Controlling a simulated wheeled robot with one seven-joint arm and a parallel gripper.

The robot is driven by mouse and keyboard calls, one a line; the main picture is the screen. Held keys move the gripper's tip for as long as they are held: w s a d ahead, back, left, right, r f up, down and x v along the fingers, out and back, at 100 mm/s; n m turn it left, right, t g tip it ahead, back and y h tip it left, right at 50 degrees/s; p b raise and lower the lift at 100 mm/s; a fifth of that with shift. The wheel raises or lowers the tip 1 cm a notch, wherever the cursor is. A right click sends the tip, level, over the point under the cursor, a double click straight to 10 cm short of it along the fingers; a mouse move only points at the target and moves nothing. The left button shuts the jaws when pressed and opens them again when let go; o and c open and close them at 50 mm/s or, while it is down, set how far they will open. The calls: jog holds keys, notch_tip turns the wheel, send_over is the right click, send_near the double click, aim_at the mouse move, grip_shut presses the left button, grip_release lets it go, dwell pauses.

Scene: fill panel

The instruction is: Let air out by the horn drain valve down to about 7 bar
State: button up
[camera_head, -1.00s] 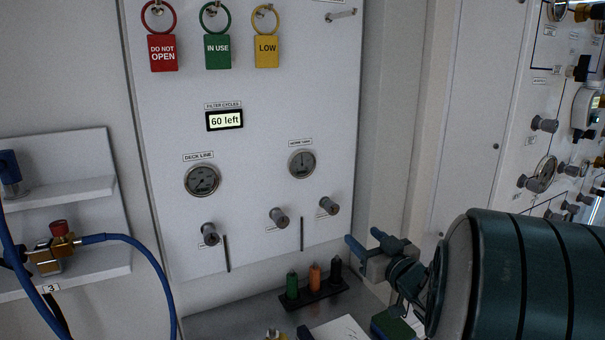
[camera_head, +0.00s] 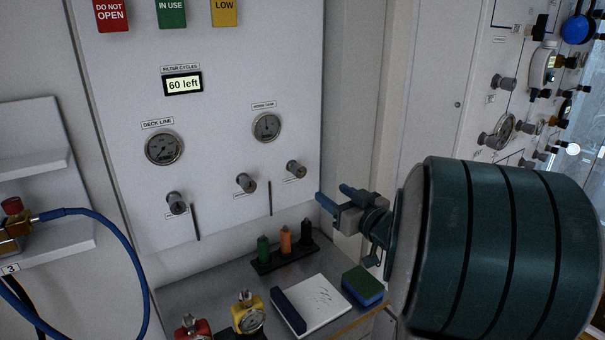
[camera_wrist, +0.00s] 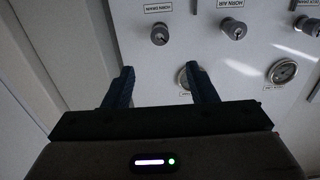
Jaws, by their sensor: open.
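The horn drain valve is the rightmost grey knob (camera_head: 296,169) low on the white panel. In the wrist view, which is upside down, the knob (camera_wrist: 159,33) sits under the label "HORN DRAIN", ahead of the fingers. The horn gauge (camera_head: 266,127) is above it in the head view; its needle points roughly up, but the numbers are too small to read. In the wrist view the gauge (camera_wrist: 185,78) is partly hidden by a finger. My gripper (camera_head: 338,196) is open and empty, its blue fingers right of and below the knob, apart from it.
The horn air knob (camera_head: 246,183) and the deck line knob (camera_head: 176,203) are to the left, with the deck line gauge (camera_head: 164,148) above. A blue hose (camera_head: 125,245) hangs at left.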

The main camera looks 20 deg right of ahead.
aim_at(301, 172)
jog(key=w+a, duration=0.1)
jog(key=w, duration=0.3)
jog(key=w+p, duration=0.1)
jog(key=w, duration=0.4)
jog(key=w+a+p, duration=0.1)
jog(key=w, duration=0.3)
jog(key=shift+w+a, duration=0.3)
jog(key=c, duration=1)
